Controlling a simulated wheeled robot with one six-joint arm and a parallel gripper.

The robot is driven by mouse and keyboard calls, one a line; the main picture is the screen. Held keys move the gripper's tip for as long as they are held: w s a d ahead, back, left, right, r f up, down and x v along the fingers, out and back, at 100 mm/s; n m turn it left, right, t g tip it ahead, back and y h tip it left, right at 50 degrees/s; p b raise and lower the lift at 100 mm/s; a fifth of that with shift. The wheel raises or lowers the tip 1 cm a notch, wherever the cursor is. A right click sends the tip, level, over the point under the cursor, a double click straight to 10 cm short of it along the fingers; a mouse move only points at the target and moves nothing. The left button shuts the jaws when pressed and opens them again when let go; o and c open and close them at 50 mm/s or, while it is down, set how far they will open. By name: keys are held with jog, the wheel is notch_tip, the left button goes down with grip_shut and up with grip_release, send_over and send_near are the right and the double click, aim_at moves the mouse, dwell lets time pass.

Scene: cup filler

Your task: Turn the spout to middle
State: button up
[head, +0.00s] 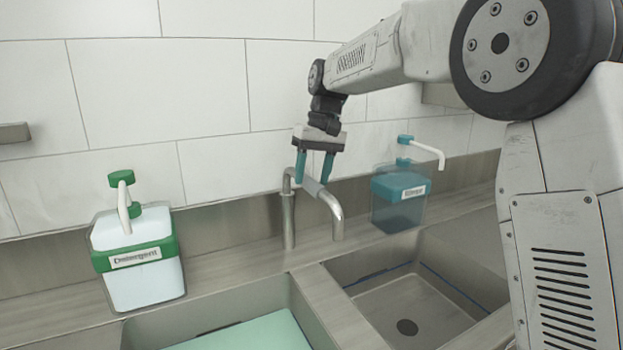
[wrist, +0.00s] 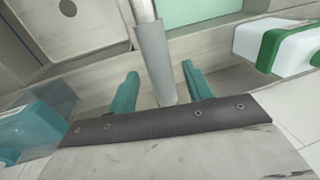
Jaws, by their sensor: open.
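The spout (head: 327,203) is a metal tube that rises behind the sink, bends over and points down near the divider between the two basins. A grey sleeve sits on its upper stretch, and the sleeve shows in the wrist view (wrist: 154,65). My gripper (head: 313,180) is above the spout with its teal fingers pointing down. In the wrist view my gripper (wrist: 160,82) is open, with one finger on each side of the sleeve. The sleeve looks nearer the right finger there, and a gap shows on both sides.
A white detergent dispenser (head: 142,270) with a green band stands at the left. A teal dispenser (head: 398,205) stands right of the spout. The left basin holds a green board (head: 245,338). The right basin (head: 430,300) is empty. A tiled wall (head: 210,90) is close behind.

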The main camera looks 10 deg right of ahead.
notch_tip(320, 180, up, 6)
jog(key=d, duration=0.1)
jog(key=shift+w+r, duration=0.15)
jog(key=shift+d, duration=0.1)
jog(key=s+d+m+t+h, duration=0.1)
jog(key=s+d, duration=0.3)
jog(key=s, duration=0.7)
jog(key=s+d+m, duration=0.1)
jog(key=s+d, duration=0.3)
jog(key=s, duration=0.7)
jog(key=s+d+f, duration=0.2)
jog(key=s+f, duration=0.4)
jog(key=s, duration=0.3)
jog(key=s+d+f+m+t+h, duration=0.1)
jog(key=s+d+f, duration=0.1)
jog(key=s+f, duration=0.5)
jog(key=s, duration=0.2)
jog(key=shift+s+f, duration=0.3)
jog(key=shift+s, duration=0.05)
